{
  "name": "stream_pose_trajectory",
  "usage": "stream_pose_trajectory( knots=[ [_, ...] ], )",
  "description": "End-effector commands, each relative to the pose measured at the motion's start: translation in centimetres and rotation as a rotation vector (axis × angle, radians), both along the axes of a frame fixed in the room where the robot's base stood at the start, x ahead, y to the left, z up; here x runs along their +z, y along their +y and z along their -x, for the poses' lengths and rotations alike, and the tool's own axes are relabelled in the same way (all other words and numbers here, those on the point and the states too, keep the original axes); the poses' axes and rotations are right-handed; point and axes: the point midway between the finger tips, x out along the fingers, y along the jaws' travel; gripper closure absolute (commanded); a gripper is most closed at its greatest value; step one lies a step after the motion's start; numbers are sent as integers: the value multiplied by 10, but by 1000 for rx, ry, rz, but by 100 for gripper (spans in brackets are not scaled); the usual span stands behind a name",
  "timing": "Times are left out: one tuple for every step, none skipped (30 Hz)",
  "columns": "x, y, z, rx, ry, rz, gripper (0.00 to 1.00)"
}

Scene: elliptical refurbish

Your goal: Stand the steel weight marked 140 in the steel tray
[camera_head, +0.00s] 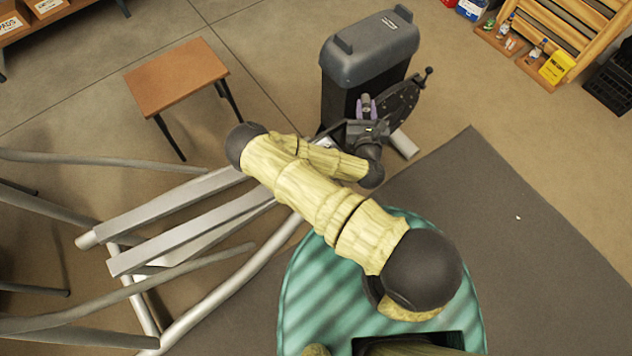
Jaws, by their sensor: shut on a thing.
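My gripper (366,104), with purple fingers, is at the end of my pale yellow arm, in front of the elliptical machine's dark housing. It is shut on a small grey thing (367,100), of which only a little shows between the fingers. No marking can be read on it, so I cannot tell whether it is the weight marked 140. I cannot make out a steel tray in this view.
The elliptical machine's housing (367,50) and dark disc (402,102) stand close by my gripper; its grey rails (180,225) run lower left. A brown-topped stool (177,76) stands behind left. A wooden rack (565,30) is at the back right.

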Motion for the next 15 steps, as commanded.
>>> stream_pose_trajectory(
  knots=[
    [-5, -8, 1, -47, 15, -5, 100],
    [-8, -14, 2, -83, 29, -8, 100],
    [-13, -23, 4, -138, 51, -14, 100],
    [-16, -29, 5, -182, 68, -19, 100],
    [-21, -36, 7, -229, 89, -25, 100],
    [-27, -46, 10, -295, 116, -36, 100],
    [-32, -52, 13, -345, 138, -46, 100],
    [-37, -59, 17, -397, 161, -56, 100],
    [-44, -67, 21, -466, 192, -73, 100],
    [-49, -72, 25, -515, 216, -86, 100],
    [-55, -77, 29, -569, 239, -102, 100],
    [-63, -83, 35, -639, 274, -125, 100],
    [-70, -87, 40, -693, 300, -146, 100],
    [-76, -91, 44, -747, 324, -168, 100],
    [-85, -94, 50, -817, 359, -202, 100]
  ],
)
